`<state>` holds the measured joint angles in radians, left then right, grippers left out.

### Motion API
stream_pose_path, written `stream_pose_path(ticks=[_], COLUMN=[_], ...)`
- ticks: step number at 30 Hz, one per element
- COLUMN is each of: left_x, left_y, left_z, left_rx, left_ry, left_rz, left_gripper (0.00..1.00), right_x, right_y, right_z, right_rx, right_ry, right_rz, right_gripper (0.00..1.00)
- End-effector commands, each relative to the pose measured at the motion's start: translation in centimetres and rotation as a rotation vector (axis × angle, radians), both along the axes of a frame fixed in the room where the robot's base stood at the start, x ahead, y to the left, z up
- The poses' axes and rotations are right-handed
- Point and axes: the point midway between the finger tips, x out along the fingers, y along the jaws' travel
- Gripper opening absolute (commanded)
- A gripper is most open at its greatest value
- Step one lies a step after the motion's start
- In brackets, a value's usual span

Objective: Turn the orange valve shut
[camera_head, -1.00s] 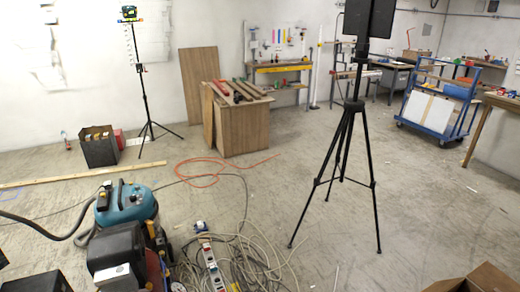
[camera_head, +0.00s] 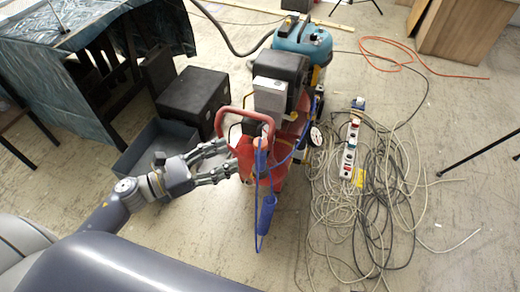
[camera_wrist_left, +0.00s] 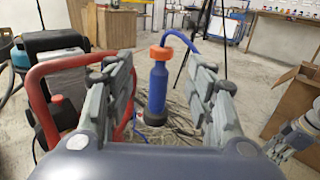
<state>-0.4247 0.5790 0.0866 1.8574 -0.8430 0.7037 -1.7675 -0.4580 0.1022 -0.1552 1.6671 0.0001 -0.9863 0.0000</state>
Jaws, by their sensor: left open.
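My left gripper (camera_head: 228,160) reaches in from the left with its fingers apart, beside the red tubular handle (camera_head: 220,120) of a machine. In the left wrist view the two fingers (camera_wrist_left: 160,95) are spread with nothing gripped. A blue cylinder with an orange collar (camera_wrist_left: 160,52) at its top shows beyond the gap between them; a blue hose leaves its top. The blue tool (camera_head: 265,212) hangs at the machine's front in the head view.
A blue shop vacuum (camera_head: 302,40) stands behind the machine. Tangled cables (camera_head: 390,205) and a power strip (camera_head: 349,150) lie to the right. A black case (camera_head: 193,95), a grey bin (camera_head: 140,148) and a tarp-covered table (camera_head: 50,45) are on the left.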

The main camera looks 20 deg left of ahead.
Motion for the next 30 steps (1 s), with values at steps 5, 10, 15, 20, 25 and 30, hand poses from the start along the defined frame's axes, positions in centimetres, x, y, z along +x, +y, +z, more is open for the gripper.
stream_pose_path(ticks=[5,10,15,20,25,30], left_x=[1.3,3.7,5.8,7.0,7.5,7.5], left_y=[-1.6,-3.9,-6.0,-7.2,-7.7,-7.7], left_z=[0.5,0.5,0.5,0.4,0.2,0.2], left_rx=[0.012,0.010,0.009,0.009,0.009,0.008], left_ry=[-0.019,-0.017,-0.015,-0.013,-0.012,-0.011], left_rz=[-0.011,-0.009,-0.007,-0.006,-0.006,-0.006], left_gripper=[0.50,0.50,0.50,0.50,0.50,0.50], right_x=[-0.2,-0.7,-1.1,-1.5,-1.6,-1.6], right_y=[-0.1,-0.1,-0.2,-0.2,-0.3,-0.3], right_z=[-0.2,-1.1,-2.0,-2.7,-3.0,-3.0], right_rx=[-0.001,-0.002,-0.002,-0.003,-0.003,-0.003], right_ry=[0.004,0.010,0.013,0.017,0.017,0.017], right_rz=[0.000,0.002,0.003,0.003,0.004,0.004], right_gripper=[0.40,0.40,0.40,0.40,0.40,0.40])
